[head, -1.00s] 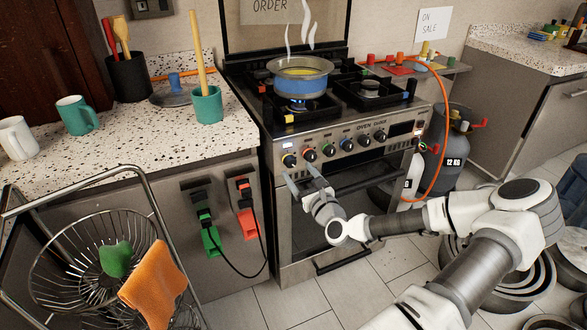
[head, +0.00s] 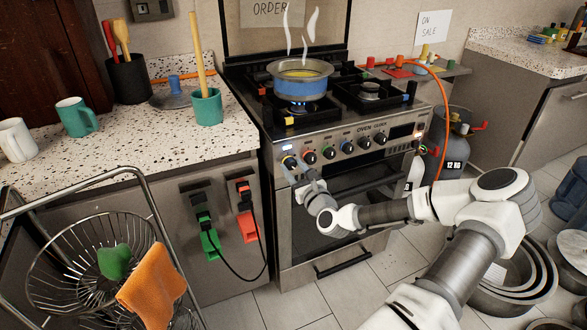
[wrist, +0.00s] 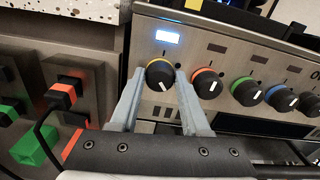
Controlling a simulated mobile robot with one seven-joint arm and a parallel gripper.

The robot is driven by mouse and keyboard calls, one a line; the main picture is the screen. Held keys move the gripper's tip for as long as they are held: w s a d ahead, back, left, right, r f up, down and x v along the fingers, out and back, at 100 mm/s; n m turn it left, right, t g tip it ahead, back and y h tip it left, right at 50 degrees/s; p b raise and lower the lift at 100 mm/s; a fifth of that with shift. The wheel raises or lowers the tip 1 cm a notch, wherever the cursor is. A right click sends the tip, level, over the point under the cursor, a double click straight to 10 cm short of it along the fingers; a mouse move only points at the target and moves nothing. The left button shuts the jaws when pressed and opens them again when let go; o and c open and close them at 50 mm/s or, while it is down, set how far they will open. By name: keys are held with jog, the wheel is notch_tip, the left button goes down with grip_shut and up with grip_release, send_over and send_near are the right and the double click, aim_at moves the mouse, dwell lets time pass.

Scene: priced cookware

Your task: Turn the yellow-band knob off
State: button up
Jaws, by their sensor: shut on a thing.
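The yellow-band knob (head: 289,162) is the leftmost on the stove's front panel. In the wrist view the knob (wrist: 160,74) is black with a yellow ring, and its white mark points down and slightly right. My gripper (head: 293,166) is at this knob; in the wrist view my gripper (wrist: 159,78) has one finger on each side of it, shut on it. A lit bluish-white indicator (wrist: 169,37) is above the knob. A blue pot (head: 300,78) steams on the front left burner, with blue flame under it.
The red-band knob (wrist: 207,83) is just right of my right finger, then green and blue ones. The oven door handle (head: 375,178) runs below the panel.

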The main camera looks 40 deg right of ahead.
grip_shut()
